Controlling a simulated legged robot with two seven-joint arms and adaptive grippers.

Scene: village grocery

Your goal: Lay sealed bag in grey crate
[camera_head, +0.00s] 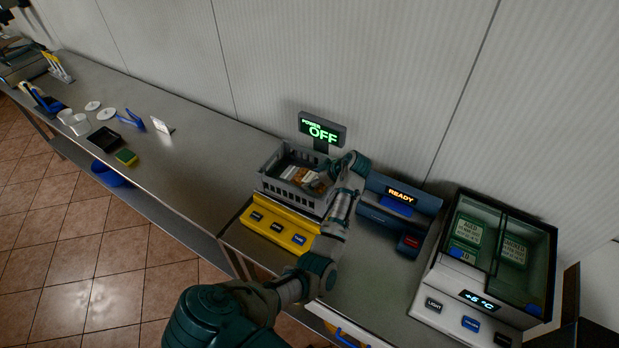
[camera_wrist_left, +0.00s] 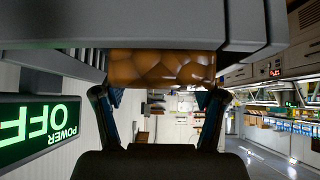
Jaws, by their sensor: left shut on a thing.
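The grey crate (camera_head: 282,197) stands on a yellow-fronted unit, with slotted walls and an open top. My left gripper (camera_head: 328,178) is over the crate's right side in the head view. It is shut on the sealed bag (camera_wrist_left: 160,68), which shows rounded brown contents between the fingers of my left gripper (camera_wrist_left: 160,95) in the wrist view. That view is upside down. The crate's grey wall (camera_wrist_left: 170,22) hides part of the bag. Orange and white patches show inside the crate in the head view; I cannot tell which belong to the bag. My right gripper is out of view.
A display sign (camera_head: 322,130) reading OFF stands behind the crate. A blue unit (camera_head: 400,205) reading READY is to the right, then a glass-lidded cooler (camera_head: 497,250). A black tray (camera_head: 104,139) and a sponge (camera_head: 126,157) lie left. The counter between them and the crate is clear.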

